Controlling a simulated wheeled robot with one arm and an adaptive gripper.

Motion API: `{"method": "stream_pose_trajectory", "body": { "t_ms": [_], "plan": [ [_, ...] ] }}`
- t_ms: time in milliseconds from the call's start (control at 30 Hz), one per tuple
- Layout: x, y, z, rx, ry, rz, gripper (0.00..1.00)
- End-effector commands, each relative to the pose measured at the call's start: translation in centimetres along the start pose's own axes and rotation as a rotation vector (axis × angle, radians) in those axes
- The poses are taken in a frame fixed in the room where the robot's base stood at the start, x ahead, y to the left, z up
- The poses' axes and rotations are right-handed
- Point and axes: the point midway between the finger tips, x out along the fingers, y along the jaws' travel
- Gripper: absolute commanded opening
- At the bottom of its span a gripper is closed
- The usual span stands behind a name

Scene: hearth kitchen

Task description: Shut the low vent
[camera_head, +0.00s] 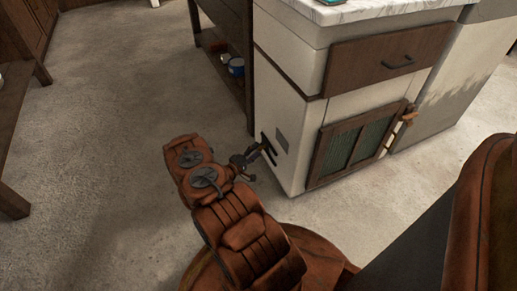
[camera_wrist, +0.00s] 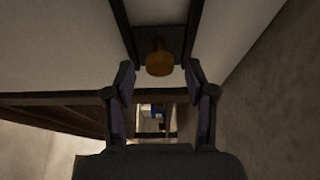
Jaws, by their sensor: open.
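In the wrist view, an amber knob (camera_wrist: 160,66) stands out from a dark plate (camera_wrist: 148,46) that sits between two dark parallel rails on a pale surface. I take this to be the low vent's slider; its opening cannot be made out. My gripper (camera_wrist: 160,76) is open, with one finger on each side of the knob, and I see no clear contact. In the head view, my gripper (camera_head: 269,149) is low at the left side of the white cabinet (camera_head: 285,165), by a small grey patch (camera_head: 281,141). The knob is not visible there.
The cabinet front has a wooden drawer (camera_head: 385,58) and a low door with greenish panels (camera_head: 340,150). A dark shelf unit (camera_head: 232,88) holding a blue-and-white container (camera_head: 236,66) stands just behind my gripper. Open floor (camera_head: 100,130) lies to the left.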

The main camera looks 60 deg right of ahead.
Motion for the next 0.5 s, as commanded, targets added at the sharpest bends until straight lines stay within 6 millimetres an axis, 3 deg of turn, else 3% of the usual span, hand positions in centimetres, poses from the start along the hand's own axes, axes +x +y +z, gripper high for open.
{"method": "stream_pose_trajectory", "body": {
  "t_ms": [300,500],
  "plan": [
    [-5.6,0.0,-0.2,0.001,0.005,0.000,0.55],
    [-8.1,0.0,-0.2,0.003,0.003,0.000,0.55]
  ]
}}
